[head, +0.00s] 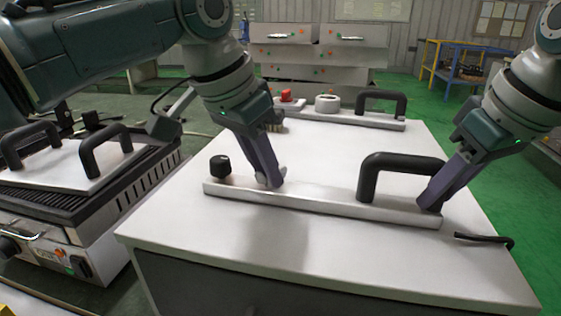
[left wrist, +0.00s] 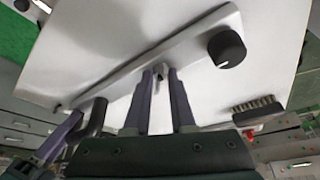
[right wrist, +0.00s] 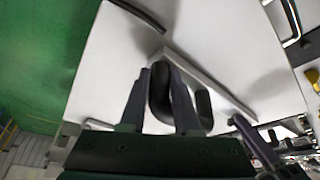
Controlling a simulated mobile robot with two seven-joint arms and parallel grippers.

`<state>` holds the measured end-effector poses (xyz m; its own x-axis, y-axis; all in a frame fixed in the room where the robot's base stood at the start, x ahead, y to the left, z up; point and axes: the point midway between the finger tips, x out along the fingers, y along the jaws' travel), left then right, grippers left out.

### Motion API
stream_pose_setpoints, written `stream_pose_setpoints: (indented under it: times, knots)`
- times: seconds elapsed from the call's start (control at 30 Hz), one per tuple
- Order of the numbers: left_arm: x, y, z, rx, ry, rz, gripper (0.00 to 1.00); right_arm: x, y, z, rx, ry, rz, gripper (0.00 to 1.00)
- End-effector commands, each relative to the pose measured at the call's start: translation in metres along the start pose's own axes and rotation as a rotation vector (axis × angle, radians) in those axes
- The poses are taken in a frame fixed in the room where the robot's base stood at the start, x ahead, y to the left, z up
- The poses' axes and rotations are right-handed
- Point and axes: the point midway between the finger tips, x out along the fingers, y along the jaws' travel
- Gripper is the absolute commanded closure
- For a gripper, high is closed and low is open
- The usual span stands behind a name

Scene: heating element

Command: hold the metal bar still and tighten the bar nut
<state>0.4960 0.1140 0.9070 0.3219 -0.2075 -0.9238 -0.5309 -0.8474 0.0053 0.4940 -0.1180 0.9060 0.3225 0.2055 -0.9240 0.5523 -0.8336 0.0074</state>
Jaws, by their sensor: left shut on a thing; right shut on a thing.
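The metal bar (head: 320,205) lies flat on the white table, with a black arched handle (head: 385,163) at its right and a black knob (head: 220,167) at its left end. My left gripper (head: 271,185) points down at the bar's left part, shut on the bar nut. The nut (left wrist: 158,71) shows as a small grey piece between the fingertips in the left wrist view; the fingers mostly hide it. My right gripper (head: 430,207) is shut on the handle's right leg near the bar's right end. The handle (right wrist: 159,92) shows between its fingers in the right wrist view.
A black hex key (head: 485,238) lies at the table's right edge. At the back lie a second bar (head: 345,118) with a handle, a white cylinder (head: 327,103) and a red knob (head: 286,95). A brush (left wrist: 258,110) lies behind my left gripper. The table's front (head: 300,255) is clear.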

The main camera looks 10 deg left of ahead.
Motion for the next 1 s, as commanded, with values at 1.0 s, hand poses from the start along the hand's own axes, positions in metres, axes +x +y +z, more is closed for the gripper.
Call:
stream_pose_setpoints:
  times: [1.0]
  knots:
    - [0.0002, -0.0052, -0.0006, 0.317, -0.004, 0.135, 1.00, -0.0001, 0.0006, 0.0003, 0.000, -0.001, 0.002, 1.00]
